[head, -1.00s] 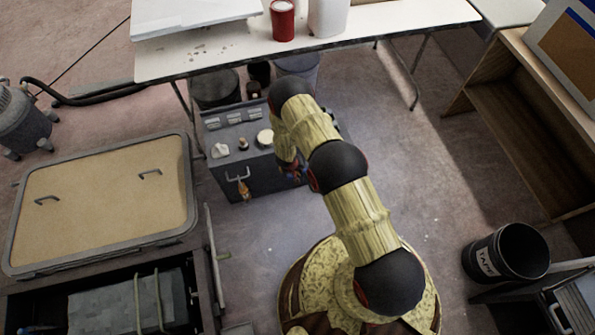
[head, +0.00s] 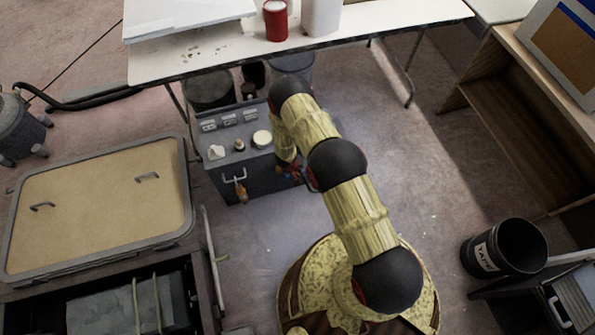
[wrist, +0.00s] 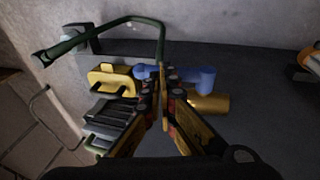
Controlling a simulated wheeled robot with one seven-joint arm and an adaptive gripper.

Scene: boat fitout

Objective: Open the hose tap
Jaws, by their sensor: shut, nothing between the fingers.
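The hose tap has a blue handle (wrist: 197,78) and a brass body (wrist: 209,103), both in the wrist view. My gripper (wrist: 163,88) is shut and empty, its fingertips in front of the handle's middle. Blue shows on both sides of the fingers, which hide part of the handle. I cannot tell whether they touch it. In the head view my gripper (head: 290,174) is small and mostly hidden by my arm at the right of the grey box's front. The tap cannot be made out clearly there.
The grey box (head: 255,181) with knobs stands below the white table (head: 350,30). A dark green bar (wrist: 120,22) and a yellow part (wrist: 108,77) lie close to my fingers. A hatch lid (head: 100,210) is at left.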

